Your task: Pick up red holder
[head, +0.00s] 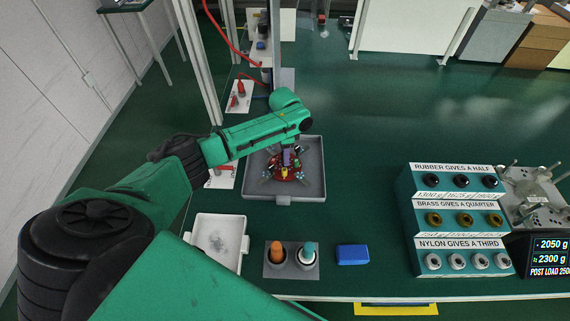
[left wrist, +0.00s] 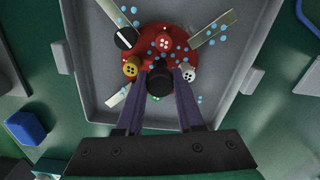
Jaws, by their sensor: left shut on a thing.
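The red holder (left wrist: 207,56) is a round red disc in a grey tray (left wrist: 75,50). It carries several small round pieces, among them a yellow, a red, a white and a black one, and pale flat strips stick out from it. In the head view the red holder (head: 274,172) is partly hidden by my left arm. My left gripper (left wrist: 160,78) is over the disc's middle, its purple fingers shut on a black round post there. The left gripper also shows in the head view (head: 289,160). I cannot tell whether the disc touches the tray floor. My right gripper is not in view.
A white tray (head: 235,222), a stand with orange and teal-topped pieces (head: 291,271) and a blue block (head: 352,255) lie nearer the front edge. A tiered green rack (head: 408,225) stands right. Blue droplets dot the holder and tray. The green surface between tray and rack is clear.

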